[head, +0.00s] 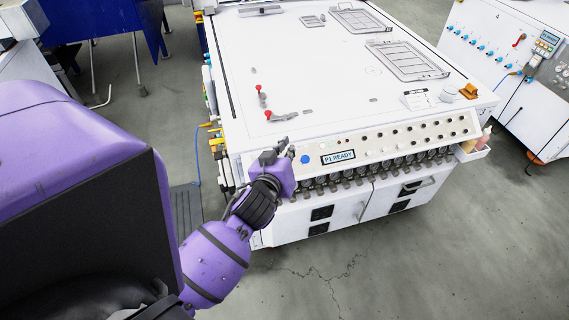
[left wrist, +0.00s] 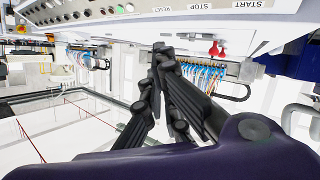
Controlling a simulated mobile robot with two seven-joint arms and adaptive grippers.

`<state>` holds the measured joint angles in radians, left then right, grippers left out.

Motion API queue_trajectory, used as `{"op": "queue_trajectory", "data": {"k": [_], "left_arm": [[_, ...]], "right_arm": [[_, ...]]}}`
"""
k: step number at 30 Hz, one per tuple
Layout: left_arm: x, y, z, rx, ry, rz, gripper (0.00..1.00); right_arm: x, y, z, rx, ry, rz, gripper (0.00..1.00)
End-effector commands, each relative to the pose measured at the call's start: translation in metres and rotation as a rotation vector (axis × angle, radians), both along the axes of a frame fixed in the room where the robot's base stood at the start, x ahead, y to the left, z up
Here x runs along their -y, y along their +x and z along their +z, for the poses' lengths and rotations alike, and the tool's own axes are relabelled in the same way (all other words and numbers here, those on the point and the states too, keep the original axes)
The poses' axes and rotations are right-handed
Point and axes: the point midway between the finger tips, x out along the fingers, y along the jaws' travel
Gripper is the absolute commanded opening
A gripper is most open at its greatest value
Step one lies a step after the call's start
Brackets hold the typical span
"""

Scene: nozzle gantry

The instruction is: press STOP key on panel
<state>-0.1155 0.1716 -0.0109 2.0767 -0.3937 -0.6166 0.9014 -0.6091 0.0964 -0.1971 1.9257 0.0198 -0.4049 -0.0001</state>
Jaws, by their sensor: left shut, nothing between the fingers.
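The white control panel (head: 400,142) runs along the front edge of a large white machine. It carries rows of dark knobs and a display reading "P1 READY" (head: 338,157). A round blue button (head: 305,159) sits left of the display. In the left wrist view, the STOP label (left wrist: 201,6) appears upside down at the top edge, with START (left wrist: 252,4) to its right; the STOP key itself cannot be made out. My left gripper (head: 289,146) is shut and empty at the panel's left end, left of the blue button. Its closed fingertips (left wrist: 163,49) point towards the panel side; contact cannot be told.
Red-tipped levers (head: 267,114) stand on the machine top near the panel. A row of grey fittings (head: 380,172) hangs below the panel. A small tray with bottles (head: 473,150) is at its right end. Another white machine (head: 518,75) stands at the right.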

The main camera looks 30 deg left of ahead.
Motion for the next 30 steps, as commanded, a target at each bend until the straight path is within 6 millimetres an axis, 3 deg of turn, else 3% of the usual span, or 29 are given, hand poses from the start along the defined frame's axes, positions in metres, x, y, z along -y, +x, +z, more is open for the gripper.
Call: {"op": "queue_trajectory", "data": {"k": [8, 16, 24, 30], "left_arm": [[-0.004, 0.002, -0.014, -0.009, 0.002, -0.001, 0.0], [-0.02, 0.015, -0.05, -0.015, 0.003, -0.002, 0.0], [-0.034, 0.028, -0.068, -0.004, 0.001, -0.001, 0.0], [-0.038, 0.032, -0.073, -0.002, 0.0, -0.001, 0.0]], "right_arm": [[0.0, -0.009, -0.009, -0.017, 0.001, -0.004, 0.4], [0.008, -0.031, -0.041, -0.064, -0.014, -0.015, 0.4], [0.015, -0.016, -0.042, -0.025, -0.024, -0.029, 0.4], [0.015, -0.017, -0.044, -0.028, -0.026, -0.029, 0.4]]}}
